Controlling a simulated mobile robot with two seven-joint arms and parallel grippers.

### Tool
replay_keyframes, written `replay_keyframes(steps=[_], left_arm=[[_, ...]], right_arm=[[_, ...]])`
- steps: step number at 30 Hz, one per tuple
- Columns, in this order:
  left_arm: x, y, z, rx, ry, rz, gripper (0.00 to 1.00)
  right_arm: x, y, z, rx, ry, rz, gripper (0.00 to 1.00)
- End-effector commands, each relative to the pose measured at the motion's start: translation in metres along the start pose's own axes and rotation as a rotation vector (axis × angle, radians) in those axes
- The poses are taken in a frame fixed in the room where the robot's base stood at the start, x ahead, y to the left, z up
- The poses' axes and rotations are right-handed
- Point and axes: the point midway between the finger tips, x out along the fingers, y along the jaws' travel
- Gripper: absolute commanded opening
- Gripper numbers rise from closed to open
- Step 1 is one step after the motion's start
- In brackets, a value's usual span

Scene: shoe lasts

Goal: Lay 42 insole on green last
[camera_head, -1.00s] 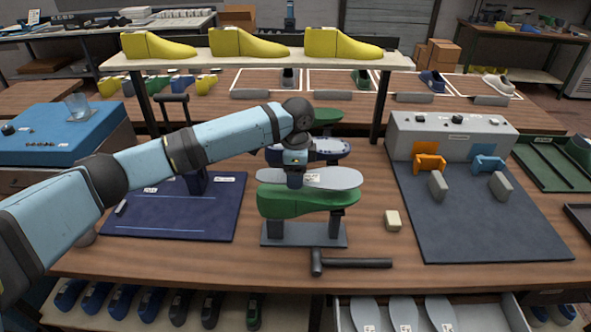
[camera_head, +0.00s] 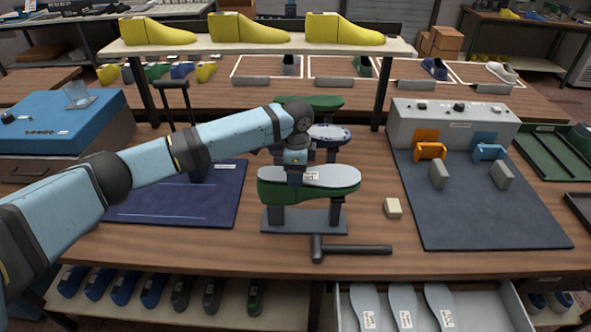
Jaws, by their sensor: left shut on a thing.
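The green last (camera_head: 308,191) lies sole-up on a dark stand on the workbench. A light grey insole (camera_head: 335,176) with a small white label lies along its top; it looks flat against the sole, but I cannot tell if it touches all along. My left gripper (camera_head: 297,180) points down at the left end of the insole and is shut on it. The fingers and gripper hide that end. My right gripper is out of view.
A hammer (camera_head: 350,249) and a cream block (camera_head: 393,208) lie near the stand. A blue last (camera_head: 330,133) stands behind. A grey machine (camera_head: 455,125) with a dark mat is at right. An open drawer below holds several insoles (camera_head: 403,305).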

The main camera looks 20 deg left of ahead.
Motion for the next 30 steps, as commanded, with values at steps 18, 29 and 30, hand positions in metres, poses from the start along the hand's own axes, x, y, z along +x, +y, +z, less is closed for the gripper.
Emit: replay_keyframes(steps=[18,29,30], left_arm=[[-0.006,0.000,0.000,0.000,0.000,-0.001,0.88],[-0.077,-0.001,-0.001,0.001,0.002,-0.003,0.88],[-0.086,0.000,-0.001,0.001,0.002,-0.003,0.88]], right_arm=[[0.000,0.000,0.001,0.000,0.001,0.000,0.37],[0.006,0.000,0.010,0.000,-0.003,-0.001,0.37],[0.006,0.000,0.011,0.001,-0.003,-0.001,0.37]])
